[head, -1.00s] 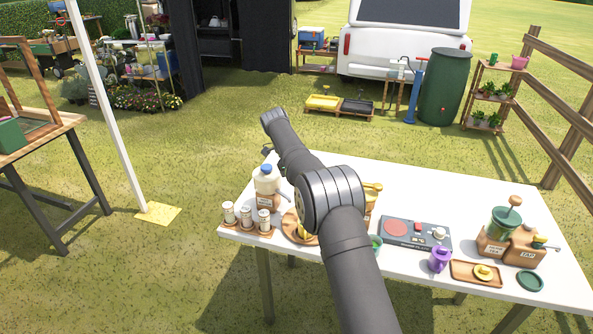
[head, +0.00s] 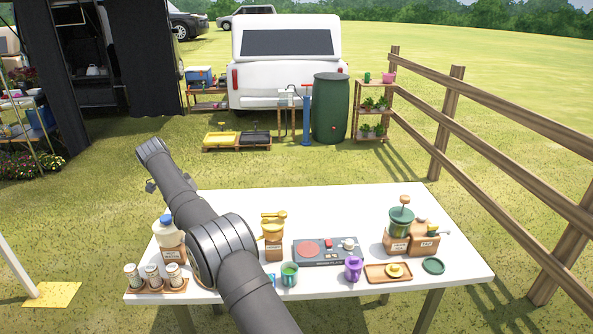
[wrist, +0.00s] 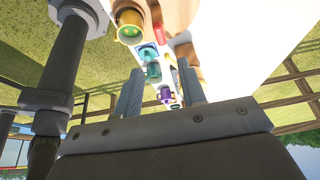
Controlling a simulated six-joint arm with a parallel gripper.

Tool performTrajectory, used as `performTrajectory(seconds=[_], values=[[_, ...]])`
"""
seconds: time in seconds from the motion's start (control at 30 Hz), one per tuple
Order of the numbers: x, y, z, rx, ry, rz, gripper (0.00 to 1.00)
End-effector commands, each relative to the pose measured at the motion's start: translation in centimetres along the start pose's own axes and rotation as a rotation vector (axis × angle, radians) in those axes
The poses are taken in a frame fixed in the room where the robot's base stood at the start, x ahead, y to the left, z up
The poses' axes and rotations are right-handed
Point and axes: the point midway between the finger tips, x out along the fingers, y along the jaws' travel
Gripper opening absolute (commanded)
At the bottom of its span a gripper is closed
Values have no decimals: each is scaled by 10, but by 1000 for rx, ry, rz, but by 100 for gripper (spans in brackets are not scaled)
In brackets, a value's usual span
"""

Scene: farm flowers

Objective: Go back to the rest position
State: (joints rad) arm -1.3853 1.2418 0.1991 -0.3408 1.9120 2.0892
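My gripper (wrist: 161,92) shows in the wrist view with its two grey fingers spread wide apart and nothing between them. Past the fingers in the wrist view are a teal cup (wrist: 153,73) and a purple cup (wrist: 166,94).
On the table stand a white jug (head: 167,240), several small jars (head: 152,277), a yellow item on a wooden stand (head: 273,245), a hot plate (head: 327,251), a green cup (head: 289,274), a purple jug (head: 354,268), a wooden tray (head: 375,276) and a green pot (head: 401,222). The table's back middle is clear.

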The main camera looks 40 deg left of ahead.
Motion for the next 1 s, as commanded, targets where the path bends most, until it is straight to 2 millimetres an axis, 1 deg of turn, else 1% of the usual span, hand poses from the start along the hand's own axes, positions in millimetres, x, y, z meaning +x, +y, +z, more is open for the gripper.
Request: performTrajectory(seconds=[0.27, 0.37, 0.47, 0.63, 0.9, 1.0], values=[[3, 0, 0, 0, 1, 1, 37], [9, 0, 0, 0, 1, 2, 37], [19, 0, -1, 0, 2, 3, 37], [42, 0, -1, 0, 2, 2, 37], [90, 0, -1, 1, 1, 1, 37], [104, 0, -1, 1, 1, 1, 37]])
